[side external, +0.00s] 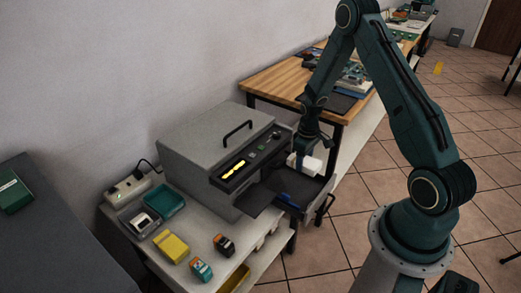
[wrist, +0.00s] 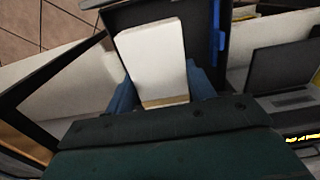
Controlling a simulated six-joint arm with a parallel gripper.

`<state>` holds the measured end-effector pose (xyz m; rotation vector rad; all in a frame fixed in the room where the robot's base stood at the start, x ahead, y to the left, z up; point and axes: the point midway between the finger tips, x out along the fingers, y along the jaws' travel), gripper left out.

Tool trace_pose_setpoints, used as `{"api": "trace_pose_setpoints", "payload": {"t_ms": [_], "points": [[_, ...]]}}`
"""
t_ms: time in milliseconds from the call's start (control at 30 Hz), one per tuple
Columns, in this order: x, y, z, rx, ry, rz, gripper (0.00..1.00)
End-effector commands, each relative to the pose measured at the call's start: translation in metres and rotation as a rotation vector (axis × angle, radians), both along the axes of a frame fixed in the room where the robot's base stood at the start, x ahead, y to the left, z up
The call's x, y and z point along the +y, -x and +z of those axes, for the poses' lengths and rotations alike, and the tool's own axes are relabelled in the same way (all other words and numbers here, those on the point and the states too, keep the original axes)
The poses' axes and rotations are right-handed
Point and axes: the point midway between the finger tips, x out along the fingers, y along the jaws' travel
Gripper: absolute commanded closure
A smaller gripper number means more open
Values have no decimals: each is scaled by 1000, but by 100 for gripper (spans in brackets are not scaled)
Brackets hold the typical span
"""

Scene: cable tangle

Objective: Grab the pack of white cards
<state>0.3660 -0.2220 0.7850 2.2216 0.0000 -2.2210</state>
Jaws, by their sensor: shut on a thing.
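The pack of white cards (side external: 306,164) is a small white block at the end of my arm in the side external view. It fills the centre of the wrist view (wrist: 153,58) as a white slab with a brownish strip along its near edge. My gripper (side external: 301,156) is shut on the pack, with blue fingers on both sides of it in the wrist view (wrist: 165,92). The pack is over a black tray (side external: 262,200) at the front of the grey machine; I cannot tell whether it touches the tray. The fingertips are partly hidden behind the pack.
The grey machine (side external: 205,145) with a lit yellow display stands close on the left. A blue strip (side external: 287,197) lies at the tray's edge. Small boxes and trays, such as a yellow box (side external: 172,245), sit on the white table. A wooden bench (side external: 284,78) stands behind.

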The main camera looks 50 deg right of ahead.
Motion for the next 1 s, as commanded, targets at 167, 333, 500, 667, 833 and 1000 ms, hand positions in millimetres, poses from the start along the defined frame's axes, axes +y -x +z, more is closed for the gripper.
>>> {"api": "trace_pose_setpoints", "payload": {"t_ms": [167,333,500,667,833,1000], "points": [[0,-1,35,-4,2,0,71],[0,0,61,-3,2,0,71],[0,0,79,-1,1,0,71],[0,0,88,0,0,0,71],[0,0,91,0,0,0,71],[0,0,91,0,0,0,71]]}}
